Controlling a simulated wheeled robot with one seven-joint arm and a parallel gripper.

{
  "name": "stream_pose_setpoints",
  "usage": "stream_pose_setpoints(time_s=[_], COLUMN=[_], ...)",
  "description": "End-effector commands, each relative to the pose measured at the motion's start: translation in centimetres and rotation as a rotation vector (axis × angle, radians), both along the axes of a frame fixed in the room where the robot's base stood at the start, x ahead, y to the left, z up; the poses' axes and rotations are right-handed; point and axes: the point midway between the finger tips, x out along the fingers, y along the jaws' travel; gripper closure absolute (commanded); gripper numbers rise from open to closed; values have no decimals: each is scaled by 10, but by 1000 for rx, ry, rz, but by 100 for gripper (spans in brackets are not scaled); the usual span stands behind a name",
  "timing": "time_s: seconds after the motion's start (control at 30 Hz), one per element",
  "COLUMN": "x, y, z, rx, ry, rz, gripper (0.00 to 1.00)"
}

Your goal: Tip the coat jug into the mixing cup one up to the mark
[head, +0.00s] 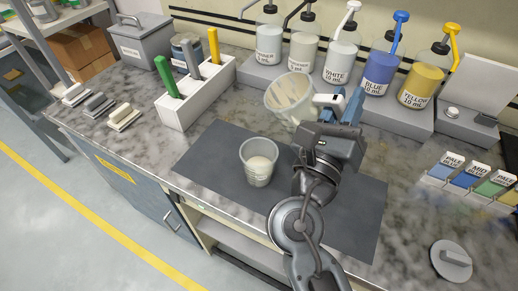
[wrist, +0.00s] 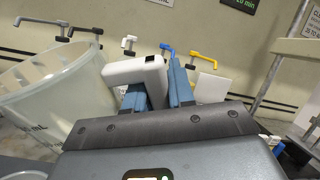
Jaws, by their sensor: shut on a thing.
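A translucent jug (head: 287,97) is held tilted above the mat, its open mouth toward the upper left. My gripper (head: 341,104) is shut on the jug's white handle, which also shows between the blue fingers in the wrist view (wrist: 136,72). The jug's wall (wrist: 70,100) fills the left of the wrist view, and its inside looks mostly empty with pale streaks. A mixing cup (head: 258,172) stands upright on the mat, below and left of the jug, with pale contents inside. I see no stream between them. The cup's mark is too small to read.
Several pump bottles, including the blue one (head: 382,72), stand on a grey ledge behind the jug. A white holder (head: 196,98) with coloured-handled tools is at left. The dark mat (head: 215,155) is clear left of the cup. A round lid (head: 453,260) lies at right.

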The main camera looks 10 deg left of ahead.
Motion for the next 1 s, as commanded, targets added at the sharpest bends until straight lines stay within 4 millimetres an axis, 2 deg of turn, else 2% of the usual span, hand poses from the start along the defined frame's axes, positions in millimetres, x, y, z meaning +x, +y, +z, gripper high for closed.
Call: stream_pose_setpoints(time_s=[0.13, 0.23, 0.3, 0.57, 0.83, 1.0], x=[-1, -1, -2, -2, -2, -3], y=[5, 5, 12, 10, 10, 10], z=[-26, -33, -48, -47, -30, -28], rx=[326, 393, 523, 526, 525, 523], ry=[77, 94, 126, 124, 123, 125], rz=[4, 4, 4, 4, 4, 3], gripper=[100, 100, 100, 100, 100, 100])
